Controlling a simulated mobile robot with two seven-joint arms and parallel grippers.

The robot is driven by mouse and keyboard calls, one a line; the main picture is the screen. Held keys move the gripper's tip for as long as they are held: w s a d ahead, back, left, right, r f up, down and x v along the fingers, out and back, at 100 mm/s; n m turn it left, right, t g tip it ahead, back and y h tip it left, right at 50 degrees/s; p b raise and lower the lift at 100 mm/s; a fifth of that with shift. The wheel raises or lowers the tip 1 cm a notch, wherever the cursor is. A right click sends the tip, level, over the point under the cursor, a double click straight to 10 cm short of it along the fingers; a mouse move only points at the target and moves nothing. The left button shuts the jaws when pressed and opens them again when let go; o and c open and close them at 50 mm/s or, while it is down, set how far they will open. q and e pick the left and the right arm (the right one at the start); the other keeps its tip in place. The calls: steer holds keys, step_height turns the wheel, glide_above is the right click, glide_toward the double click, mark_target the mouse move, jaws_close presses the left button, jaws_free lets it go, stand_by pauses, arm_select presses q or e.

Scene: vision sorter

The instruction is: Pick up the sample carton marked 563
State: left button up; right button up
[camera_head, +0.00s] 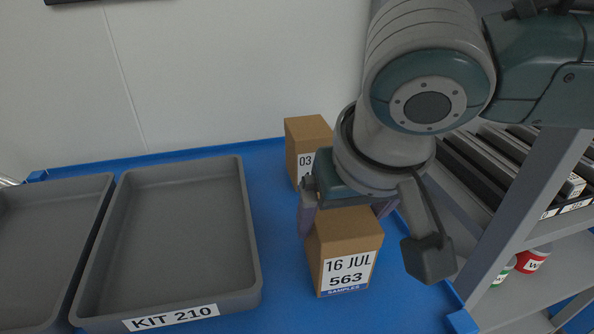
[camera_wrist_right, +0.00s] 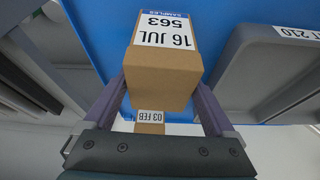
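The brown carton marked 16 JUL, 563 and SAMPLES (camera_head: 345,268) stands upright on the blue table, right of the grey trays. It also shows in the right wrist view (camera_wrist_right: 165,72). My right gripper (camera_head: 346,212) is behind and over its far side, its two purple fingers to the left and right of the carton. In the right wrist view the right gripper's fingers (camera_wrist_right: 160,85) are wide apart with the carton between their tips. They look open, with little room at the sides; contact is not clear. My left gripper is not in view.
A second brown carton, marked 03 FEB (camera_wrist_right: 150,117), stands behind, partly hidden by my right wrist in the head view (camera_head: 305,135). An empty grey tray labelled KIT 210 (camera_head: 252,240) lies left, beside another tray (camera_head: 98,185). A grey shelf rack (camera_head: 520,210) stands close on the right.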

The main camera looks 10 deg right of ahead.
jaws_close()
stand_by(0.5)
steer(key=shift+r, duration=0.15)
